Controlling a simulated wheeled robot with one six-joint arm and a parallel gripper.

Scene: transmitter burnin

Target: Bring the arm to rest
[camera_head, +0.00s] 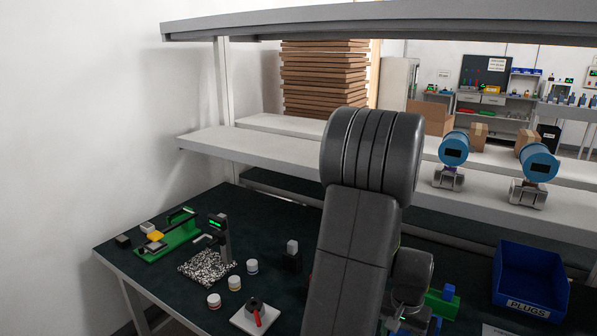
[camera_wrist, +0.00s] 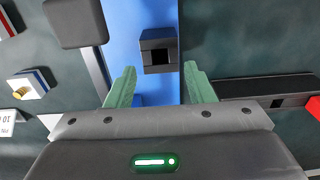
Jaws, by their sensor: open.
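My dark grey arm (camera_head: 352,240) is raised and bent across the middle of the head view, its elbow in front of the shelf. Its wrist part (camera_head: 410,275) hangs over the dark bench to the right of the forearm; I cannot make out the fingertips there. In the wrist view my gripper (camera_wrist: 158,88) has its two pale green fingers apart, with nothing held between them. A black block with a square opening (camera_wrist: 158,48) lies ahead of the fingers over a blue surface (camera_wrist: 128,35). I cannot tell whether the fingers touch that surface.
A shelf (camera_head: 270,154) with two blue-headed transmitters (camera_head: 454,148) (camera_head: 540,162) runs behind my arm. A blue PLUGS bin (camera_head: 530,275) stands right. Left on the bench are a green fixture (camera_head: 172,238), a speckled mat (camera_head: 207,266), small jars (camera_head: 214,300) and a white tray (camera_head: 256,318).

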